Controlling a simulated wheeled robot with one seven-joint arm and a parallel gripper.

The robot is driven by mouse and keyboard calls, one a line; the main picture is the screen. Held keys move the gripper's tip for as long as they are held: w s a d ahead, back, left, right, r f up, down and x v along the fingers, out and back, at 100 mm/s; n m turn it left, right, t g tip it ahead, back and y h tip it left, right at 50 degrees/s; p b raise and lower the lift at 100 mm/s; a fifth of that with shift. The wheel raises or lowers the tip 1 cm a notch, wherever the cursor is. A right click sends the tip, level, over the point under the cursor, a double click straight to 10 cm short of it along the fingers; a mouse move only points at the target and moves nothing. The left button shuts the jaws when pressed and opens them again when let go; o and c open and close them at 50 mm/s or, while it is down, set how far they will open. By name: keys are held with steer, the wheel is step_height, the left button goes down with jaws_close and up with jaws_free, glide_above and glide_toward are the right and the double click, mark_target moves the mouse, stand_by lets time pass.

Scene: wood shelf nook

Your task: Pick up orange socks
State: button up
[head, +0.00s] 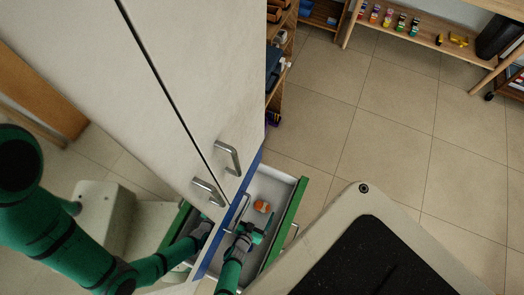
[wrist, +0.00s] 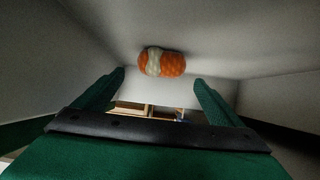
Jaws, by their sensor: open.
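The orange socks (head: 262,207) are a small rolled bundle with a pale band, lying inside an open white drawer (head: 271,185) with a green front. In the wrist view the orange socks (wrist: 162,62) show just beyond the fingertips, centred between them. My gripper (head: 247,226) is over the drawer, just nearer than the socks in the head view. In the wrist view my gripper (wrist: 158,78) has its two green fingers wide apart with nothing between them. The socks look apart from both fingers.
A tall white cabinet (head: 190,60) with metal handles stands directly left of the drawer. The drawer walls close in around my gripper. A wooden shelf (head: 420,35) with small colourful items is at the upper right. Tiled floor (head: 400,110) lies clear right of the drawer.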

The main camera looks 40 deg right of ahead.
mark_target(262, 206)
steer(key=shift+x, duration=1.2)
steer(key=shift+c, duration=0.2)
steer(key=c, duration=1.1)
